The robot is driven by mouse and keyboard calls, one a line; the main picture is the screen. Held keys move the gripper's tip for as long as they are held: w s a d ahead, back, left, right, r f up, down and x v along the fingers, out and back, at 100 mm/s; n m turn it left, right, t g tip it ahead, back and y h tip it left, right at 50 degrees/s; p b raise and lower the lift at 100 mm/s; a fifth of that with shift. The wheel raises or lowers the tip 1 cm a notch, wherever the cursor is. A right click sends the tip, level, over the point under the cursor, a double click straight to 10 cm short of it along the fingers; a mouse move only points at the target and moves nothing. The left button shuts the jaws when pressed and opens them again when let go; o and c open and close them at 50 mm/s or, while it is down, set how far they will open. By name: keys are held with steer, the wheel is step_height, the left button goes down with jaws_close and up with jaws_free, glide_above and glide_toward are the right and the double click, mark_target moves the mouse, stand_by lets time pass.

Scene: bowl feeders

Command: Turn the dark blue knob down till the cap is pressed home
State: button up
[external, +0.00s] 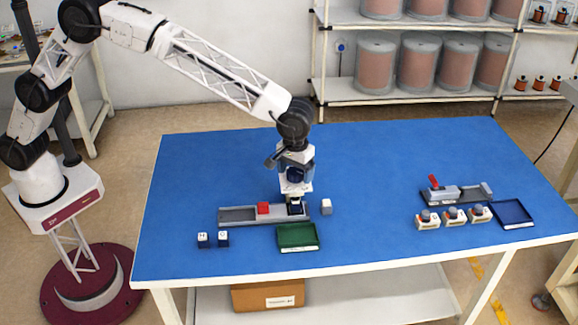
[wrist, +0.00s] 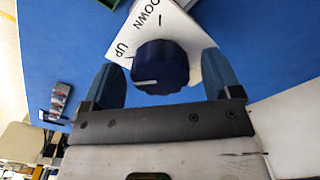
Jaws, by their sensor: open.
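The dark blue knob (wrist: 160,67) shows large in the wrist view, on a white plate (wrist: 186,30) marked UP and DOWN. Its white pointer line points left, close to the UP mark. My gripper (wrist: 162,75) is open, with one blue finger on each side of the knob. A gap shows at the left finger; contact at the right finger cannot be told. In the external view my gripper (external: 296,190) is low over the right end of a grey channel (external: 238,216). I cannot pick out the cap; the area under the gripper is largely hidden.
A red block (external: 263,208) sits in the channel. A white block (external: 326,206), green tray (external: 282,241) and two dark-and-white cubes (external: 203,240) (external: 223,239) are nearby. A red-levered fixture (external: 440,192), small white units (external: 453,216) and a blue tray (external: 513,213) stand right. The table's middle is clear.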

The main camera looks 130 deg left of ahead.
steer(key=shift+c, duration=0.3)
steer(key=c, duration=0.9)
